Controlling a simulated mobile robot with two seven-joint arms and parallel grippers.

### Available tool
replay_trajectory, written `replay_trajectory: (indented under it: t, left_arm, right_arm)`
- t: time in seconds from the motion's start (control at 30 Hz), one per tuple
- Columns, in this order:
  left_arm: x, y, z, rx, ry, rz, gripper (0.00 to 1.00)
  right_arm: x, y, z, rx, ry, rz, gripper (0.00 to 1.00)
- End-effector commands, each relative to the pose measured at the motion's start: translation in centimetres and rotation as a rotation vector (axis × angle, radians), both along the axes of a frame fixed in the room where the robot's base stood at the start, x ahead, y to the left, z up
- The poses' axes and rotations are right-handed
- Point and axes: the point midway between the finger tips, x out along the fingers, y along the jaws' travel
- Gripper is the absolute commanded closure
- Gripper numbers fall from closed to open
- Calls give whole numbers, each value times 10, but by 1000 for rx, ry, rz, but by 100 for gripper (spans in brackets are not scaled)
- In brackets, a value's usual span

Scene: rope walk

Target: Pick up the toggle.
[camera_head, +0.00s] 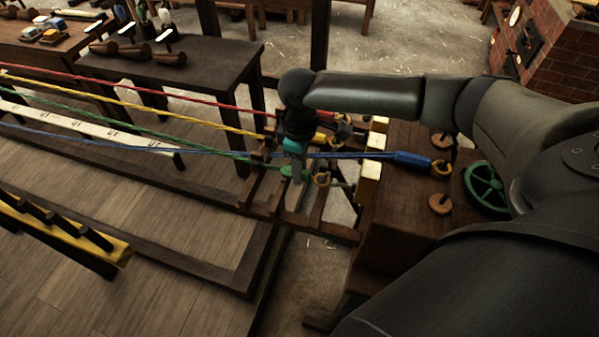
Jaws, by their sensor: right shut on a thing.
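My right gripper (297,175) points down at the right end of the ropes. Its fingers are shut on the green toggle (287,172) at the end of the green rope (150,131). The fingers hide part of this toggle. A wooden ring (321,180) sits just right of it. A blue toggle (411,159) ends the blue rope (335,155) farther right, beside another ring (441,169) on the dark wooden block. The ends of the red rope (190,97) and yellow rope (185,118) lie partly behind my gripper. My left gripper is not in view.
A green handwheel (486,187) stands on the right of the dark wooden block (405,205). Pale blocks (368,182) line its left edge. A dark bench (205,62) with wooden tools stands behind the ropes. A yellow rack (60,232) is at lower left.

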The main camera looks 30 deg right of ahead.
Motion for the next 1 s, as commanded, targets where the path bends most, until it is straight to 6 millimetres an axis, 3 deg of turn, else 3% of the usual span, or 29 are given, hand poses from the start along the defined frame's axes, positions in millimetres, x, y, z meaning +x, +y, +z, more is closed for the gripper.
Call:
replay_trajectory:
  t: [0.3,0.47,1.0]
  left_arm:
    - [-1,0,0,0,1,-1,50]
    - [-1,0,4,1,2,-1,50]
    - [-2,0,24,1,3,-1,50]
  right_arm:
    - [0,0,2,0,-1,0,100]
    - [1,0,20,1,-3,0,100]
    - [1,0,163,1,-4,0,100]
